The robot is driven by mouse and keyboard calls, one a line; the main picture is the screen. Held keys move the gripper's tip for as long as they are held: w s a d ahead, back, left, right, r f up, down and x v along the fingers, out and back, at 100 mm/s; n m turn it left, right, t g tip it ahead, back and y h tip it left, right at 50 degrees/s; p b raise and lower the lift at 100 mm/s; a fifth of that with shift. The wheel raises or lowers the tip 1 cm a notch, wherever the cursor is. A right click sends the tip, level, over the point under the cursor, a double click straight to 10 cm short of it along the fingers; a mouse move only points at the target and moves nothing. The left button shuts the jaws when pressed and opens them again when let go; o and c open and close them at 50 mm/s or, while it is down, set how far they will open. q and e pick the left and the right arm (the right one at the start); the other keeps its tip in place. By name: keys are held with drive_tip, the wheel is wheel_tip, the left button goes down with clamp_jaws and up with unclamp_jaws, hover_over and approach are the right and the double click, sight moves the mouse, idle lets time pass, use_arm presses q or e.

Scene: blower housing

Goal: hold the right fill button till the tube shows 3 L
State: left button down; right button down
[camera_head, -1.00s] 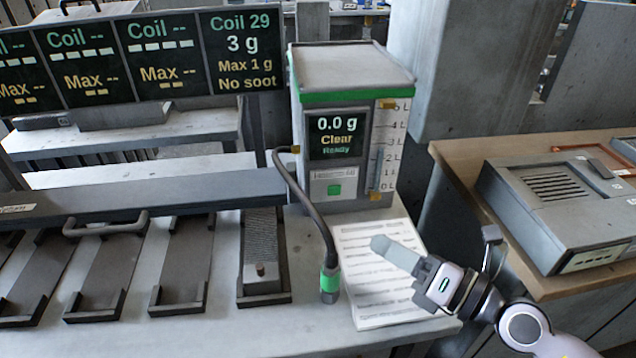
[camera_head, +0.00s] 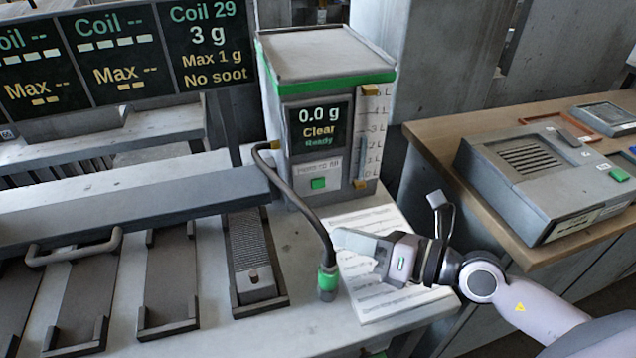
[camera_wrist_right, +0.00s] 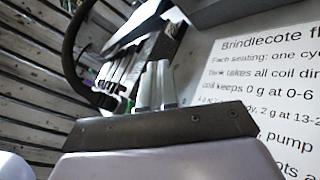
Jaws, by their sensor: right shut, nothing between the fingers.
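The grey filling unit (camera_head: 322,60) with a green band stands on the bench in the head view. Its screen (camera_head: 320,130) reads 0.0 g, Clear, Ready. A green button (camera_head: 318,183) is on its front below the screen. The upright tube (camera_head: 361,150) at its right front edge has a litre scale; the blue column appears to end between 2 and 3 L, hard to read exactly. My right gripper (camera_head: 345,240) is shut and empty, below and right of the button, over the printed sheet and apart from the unit. Its fingers show in the wrist view (camera_wrist_right: 157,85). My left gripper is out of view.
A dark hose (camera_head: 305,210) with a green-collared end (camera_head: 327,280) hangs in front of the unit, just left of my gripper. A printed sheet (camera_head: 385,295) lies on the bench. A grey box (camera_head: 540,180) with another green button (camera_head: 619,174) sits on the wooden bench at right.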

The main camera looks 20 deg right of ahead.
sight(318, 184)
drive_tip(key=shift+w, duration=0.1)
drive_tip(key=w+b, duration=0.3)
drive_tip(key=w, duration=0.4)
drive_tip(key=shift+w+a, duration=0.15)
drive_tip(key=shift+w, duration=0.65)
drive_tip(key=shift+w, duration=0.15)
idle(1.3)
drive_tip(key=shift+w, duration=0.3)
drive_tip(key=shift+w, duration=0.35)
idle(1.1)
drive_tip(key=shift+s+p, duration=0.4)
drive_tip(key=shift+s, duration=0.4)
drive_tip(key=shift+s, duration=0.1)
